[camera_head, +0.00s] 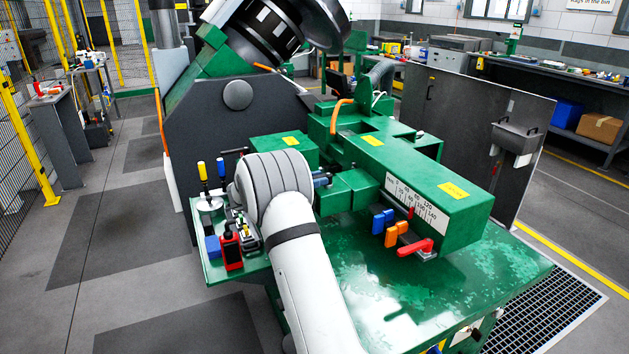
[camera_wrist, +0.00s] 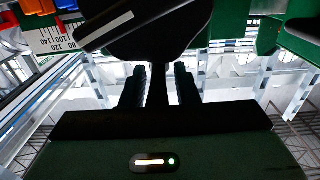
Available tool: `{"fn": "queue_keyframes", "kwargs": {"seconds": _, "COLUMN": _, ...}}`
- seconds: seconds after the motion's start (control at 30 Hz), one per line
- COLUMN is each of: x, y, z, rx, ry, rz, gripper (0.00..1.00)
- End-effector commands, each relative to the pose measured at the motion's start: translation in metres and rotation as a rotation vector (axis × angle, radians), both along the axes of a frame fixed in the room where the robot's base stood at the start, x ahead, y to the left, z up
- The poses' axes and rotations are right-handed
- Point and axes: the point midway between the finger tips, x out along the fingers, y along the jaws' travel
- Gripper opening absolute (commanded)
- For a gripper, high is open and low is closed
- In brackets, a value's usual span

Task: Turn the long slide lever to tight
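A red lever (camera_head: 415,247) sticks out at the front right of the green machine, below a scale. I cannot tell which control is the long slide lever, and no "tight" mark is legible. My gripper (camera_wrist: 160,88) shows in the wrist view with two dark fingers apart, so it is open. A dark narrow stem (camera_wrist: 158,88) stands between the fingers, joined to a black rounded shape (camera_wrist: 155,25) with a white stripe. I cannot tell whether the fingers touch it. In the head view, my grey arm hides the gripper.
Blue (camera_head: 382,220) and orange (camera_head: 396,234) levers sit left of the red lever, below the white number scale (camera_head: 415,207). Small tools, including a red bottle (camera_head: 231,251), stand on the machine's left shelf. The green front top (camera_head: 430,290) is clear.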

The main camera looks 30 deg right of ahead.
Motion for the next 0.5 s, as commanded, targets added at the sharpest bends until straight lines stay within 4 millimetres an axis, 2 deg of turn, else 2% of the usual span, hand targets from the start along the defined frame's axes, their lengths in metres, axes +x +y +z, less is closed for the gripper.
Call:
{"fn": "queue_keyframes", "kwargs": {"seconds": 0.13, "x": 0.0, "y": 0.001, "z": -0.001, "rx": 0.001, "ry": 0.002, "rz": 0.001, "gripper": 0.4}}
{"fn": "queue_keyframes", "kwargs": {"seconds": 0.37, "x": 0.0, "y": 0.002, "z": -0.002, "rx": 0.001, "ry": 0.003, "rz": 0.002, "gripper": 0.4}}
{"fn": "queue_keyframes", "kwargs": {"seconds": 0.5, "x": 0.001, "y": 0.014, "z": -0.003, "rx": 0.002, "ry": 0.002, "rz": 0.003, "gripper": 0.4}}
